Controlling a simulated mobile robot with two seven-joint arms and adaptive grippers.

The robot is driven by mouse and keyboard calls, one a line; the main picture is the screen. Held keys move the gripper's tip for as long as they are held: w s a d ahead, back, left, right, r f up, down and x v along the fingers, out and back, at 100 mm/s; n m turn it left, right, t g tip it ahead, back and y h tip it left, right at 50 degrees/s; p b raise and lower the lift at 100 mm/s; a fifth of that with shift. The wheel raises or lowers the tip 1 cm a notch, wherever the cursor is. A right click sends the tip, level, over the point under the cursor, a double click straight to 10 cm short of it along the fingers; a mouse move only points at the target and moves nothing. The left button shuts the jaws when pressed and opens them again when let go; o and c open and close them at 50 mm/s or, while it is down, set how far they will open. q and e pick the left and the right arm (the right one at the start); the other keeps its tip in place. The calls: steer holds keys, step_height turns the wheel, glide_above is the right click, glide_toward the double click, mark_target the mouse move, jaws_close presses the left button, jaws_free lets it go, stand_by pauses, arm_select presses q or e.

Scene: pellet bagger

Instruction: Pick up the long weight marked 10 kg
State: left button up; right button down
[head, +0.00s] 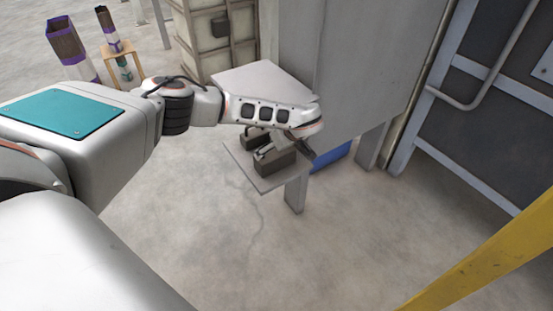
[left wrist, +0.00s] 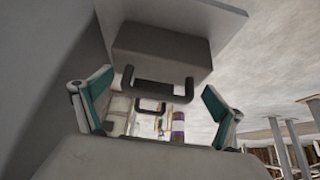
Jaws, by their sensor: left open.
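Two dark brown-grey block weights stand on a small grey shelf (head: 238,157). The nearer weight (head: 275,167) sits close to the shelf's front, and the farther weight (head: 253,141) is behind it. No marking is legible on either. My left gripper (head: 276,147) is over the nearer weight, partly hidden by my wrist. In the left wrist view, which looks upside down, the open fingers (left wrist: 158,104) with teal pads stand apart on either side of a dark handle (left wrist: 158,85) on a large block (left wrist: 160,50). A second handle (left wrist: 151,104) shows beyond it. My right gripper is not in view.
A grey machine cabinet (head: 365,65) rises right beside the shelf, and a sloping grey panel (head: 262,80) is above it. A blue object (head: 332,156) is behind the shelf. A yellow rail (head: 490,258) crosses the lower right. The floor in front is clear.

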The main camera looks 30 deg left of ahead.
arm_select(q)
steer(key=shift+r, duration=0.15)
steer(key=c, duration=1.7)
steer(key=shift+w+r, duration=0.1)
steer(key=c, duration=0.5)
